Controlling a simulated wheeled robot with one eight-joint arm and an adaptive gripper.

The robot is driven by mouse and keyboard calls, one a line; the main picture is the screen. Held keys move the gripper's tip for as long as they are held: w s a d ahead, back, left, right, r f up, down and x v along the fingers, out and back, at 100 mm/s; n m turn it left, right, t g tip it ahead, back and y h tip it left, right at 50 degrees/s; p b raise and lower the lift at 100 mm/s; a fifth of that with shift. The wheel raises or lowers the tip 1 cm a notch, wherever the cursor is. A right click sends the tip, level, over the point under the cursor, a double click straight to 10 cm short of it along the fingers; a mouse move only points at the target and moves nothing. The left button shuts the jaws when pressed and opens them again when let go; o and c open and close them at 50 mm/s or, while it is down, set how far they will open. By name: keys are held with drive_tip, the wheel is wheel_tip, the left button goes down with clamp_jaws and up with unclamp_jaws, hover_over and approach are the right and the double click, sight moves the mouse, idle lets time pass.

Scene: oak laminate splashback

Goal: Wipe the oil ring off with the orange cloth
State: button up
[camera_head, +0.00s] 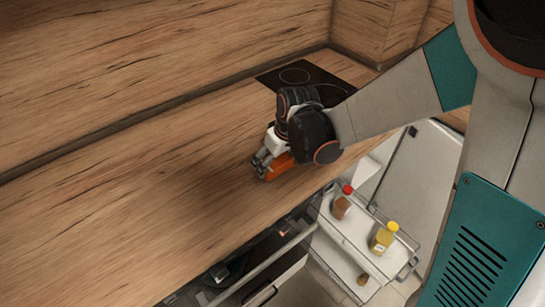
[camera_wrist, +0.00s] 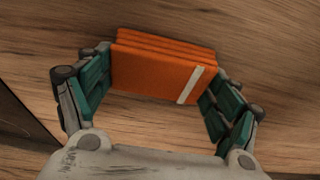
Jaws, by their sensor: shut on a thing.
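The orange cloth (camera_wrist: 155,70) is a folded pad with a pale stripe near its right end. In the wrist view my gripper (camera_wrist: 158,85) is shut on it, one finger at each end. In the head view my gripper (camera_head: 270,163) is low over the wooden worktop, near its front edge, with part of the orange cloth (camera_head: 281,166) showing beneath it. The cloth is at or just above the wood; I cannot tell if it touches. I cannot make out an oil ring in either view.
A black hob (camera_head: 336,86) lies behind my gripper. The worktop (camera_head: 130,210) is bare to the left. Below its front edge, a pulled-out rack (camera_head: 352,232) holds a red-capped bottle (camera_head: 342,203) and a yellow bottle (camera_head: 384,238). A rail (camera_head: 262,266) runs below the edge.

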drive_tip(key=shift+w+a, duration=0.5)
drive_tip(key=shift+w, duration=0.25)
drive_tip(key=shift+w+a, duration=0.5)
drive_tip(key=shift+w, duration=0.3)
drive_tip(key=shift+w+a, duration=0.5)
drive_tip(key=shift+w, duration=0.25)
drive_tip(key=shift+s, duration=0.1)
drive_tip(key=shift+s+d, duration=0.55)
drive_tip(key=shift+s, duration=0.25)
drive_tip(key=shift+s+d, duration=0.55)
drive_tip(key=shift+s, duration=0.2)
drive_tip(key=shift+s+d+b, duration=0.35)
drive_tip(key=shift+s+d, duration=0.1)
drive_tip(key=shift+s, duration=0.3)
drive_tip(key=shift+w+a, duration=0.4)
drive_tip(key=shift+w, duration=0.25)
drive_tip(key=shift+w+a, duration=0.4)
drive_tip(key=shift+w, duration=0.2)
